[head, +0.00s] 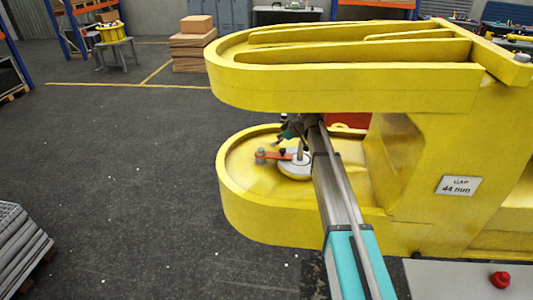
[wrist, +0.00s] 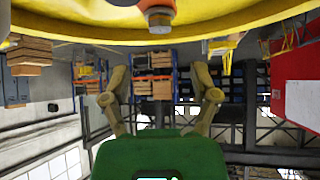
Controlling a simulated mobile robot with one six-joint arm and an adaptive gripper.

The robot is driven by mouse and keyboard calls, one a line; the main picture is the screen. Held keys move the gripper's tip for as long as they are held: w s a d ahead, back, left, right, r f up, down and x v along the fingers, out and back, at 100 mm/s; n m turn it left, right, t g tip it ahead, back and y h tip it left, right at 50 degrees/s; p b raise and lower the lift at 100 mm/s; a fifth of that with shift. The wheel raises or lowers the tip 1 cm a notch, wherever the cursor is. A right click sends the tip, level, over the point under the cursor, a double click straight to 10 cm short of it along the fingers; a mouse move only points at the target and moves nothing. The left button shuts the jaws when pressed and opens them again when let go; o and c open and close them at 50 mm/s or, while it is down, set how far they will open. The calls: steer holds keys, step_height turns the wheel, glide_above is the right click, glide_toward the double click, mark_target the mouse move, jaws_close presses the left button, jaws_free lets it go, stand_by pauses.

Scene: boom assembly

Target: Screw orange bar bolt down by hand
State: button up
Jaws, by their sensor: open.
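The orange bar (head: 276,155) lies over the lower plate of the yellow boom (head: 236,190), with its right end at a pale round boss (head: 294,170). A grey bolt (head: 261,153) stands at the bar's left end. In the head view my gripper (head: 284,136) is small and partly hidden by my arm.
The boom's upper plate (head: 340,88) hangs over the lower one, leaving a narrow gap for my arm. A sign (head: 459,186) reads 44 mm. A red button (head: 500,280) sits on a grey panel at lower right.

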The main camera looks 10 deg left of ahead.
mark_target(262, 149)
steer(key=shift+b+x, duration=2.9)
steer(key=shift+x, duration=1.6)
jaws_close()
steer(key=shift+d, duration=0.6)
steer(key=shift+a, duration=0.4)
